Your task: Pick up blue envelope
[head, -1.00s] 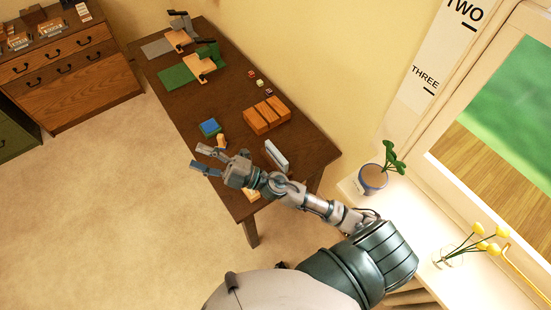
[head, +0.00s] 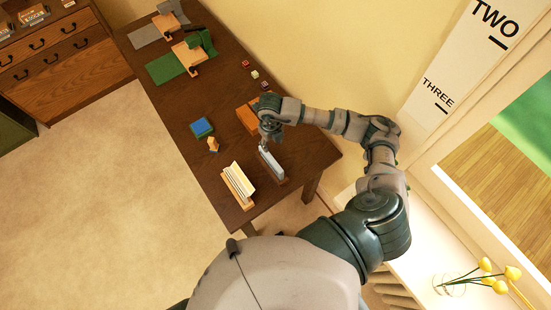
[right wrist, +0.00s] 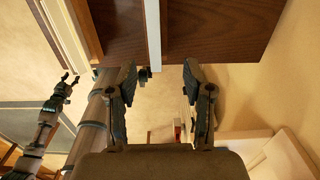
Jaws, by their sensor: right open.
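A pale blue-grey flat piece (head: 270,164), perhaps the blue envelope, stands upright in a narrow wooden holder near the table's right edge. In the right wrist view a pale strip (right wrist: 153,32), seen edge-on, lines up with the space between my fingers. My right gripper (head: 265,138) is above the far end of this piece; in the right wrist view it (right wrist: 160,73) is open and empty. My left gripper (right wrist: 69,82) shows small at the left of that view, with its fingers apart. It is not visible in the head view.
A wooden holder with cream envelopes (head: 238,181) stands just left. Behind are a blue-topped green pad (head: 202,127), a small wooden piece (head: 213,144) and an orange-brown block (head: 247,117), partly hidden. The wall and window sill (head: 432,240) lie right. The table's (head: 185,100) middle is mostly clear.

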